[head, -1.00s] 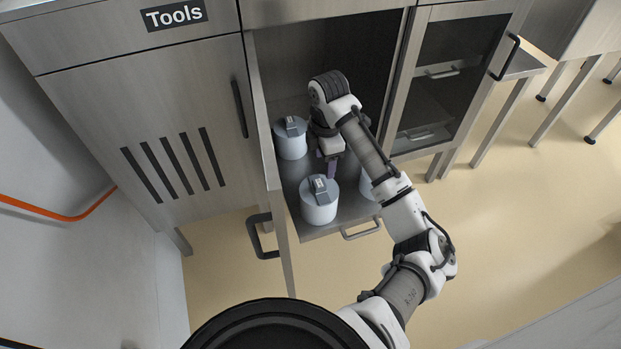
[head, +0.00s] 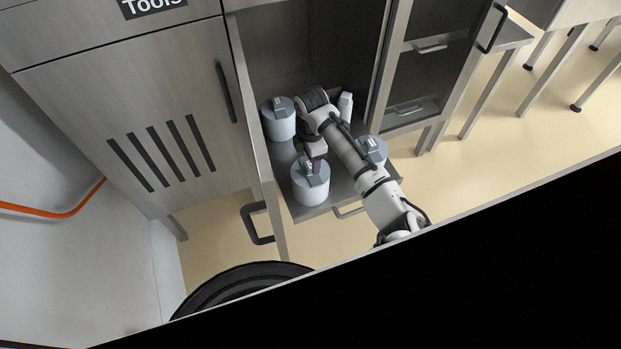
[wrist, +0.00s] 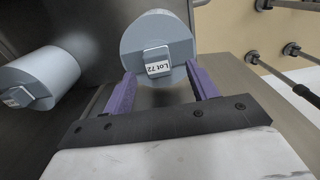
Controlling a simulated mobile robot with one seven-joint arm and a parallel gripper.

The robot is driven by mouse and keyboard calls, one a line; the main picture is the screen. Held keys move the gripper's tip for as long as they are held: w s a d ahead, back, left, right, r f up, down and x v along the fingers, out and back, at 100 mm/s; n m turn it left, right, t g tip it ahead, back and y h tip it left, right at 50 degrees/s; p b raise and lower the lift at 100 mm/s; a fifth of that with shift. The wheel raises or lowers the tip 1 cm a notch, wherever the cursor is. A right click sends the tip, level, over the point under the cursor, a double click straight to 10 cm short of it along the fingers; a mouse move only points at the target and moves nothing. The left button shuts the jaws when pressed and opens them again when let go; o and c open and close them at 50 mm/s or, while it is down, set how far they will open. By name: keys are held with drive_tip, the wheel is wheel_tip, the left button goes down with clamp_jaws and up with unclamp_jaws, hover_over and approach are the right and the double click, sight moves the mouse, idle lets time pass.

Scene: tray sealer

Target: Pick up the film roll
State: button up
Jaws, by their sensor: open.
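Several pale blue-grey film rolls stand in the open cabinet on a pulled-out shelf (head: 292,211). One roll (head: 311,187) is at the front, one (head: 279,122) at the back left, and one (head: 372,151) at the right, partly behind my arm. My gripper (head: 315,163) is at the top of the front roll. In the wrist view, my gripper (wrist: 160,88) is open, its purple fingers apart. A roll (wrist: 150,28) lies ahead of them, its raised tab labelled "Lot 72" (wrist: 158,67) between the finger lines. Contact cannot be told. Another roll (wrist: 45,80) is at the left.
A cabinet door with a black handle (head: 257,223) stands open at the shelf's left. A glass-fronted cabinet (head: 433,70) is to the right. A pale object (head: 346,107) shows beside my arm. A black area fills the lower right of the head view.

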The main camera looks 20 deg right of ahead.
drive_tip(key=shift+w+f, duration=0.15)
drive_tip(key=shift+f, duration=1.55)
clamp_jaws()
drive_tip(key=shift+r, duration=0.1)
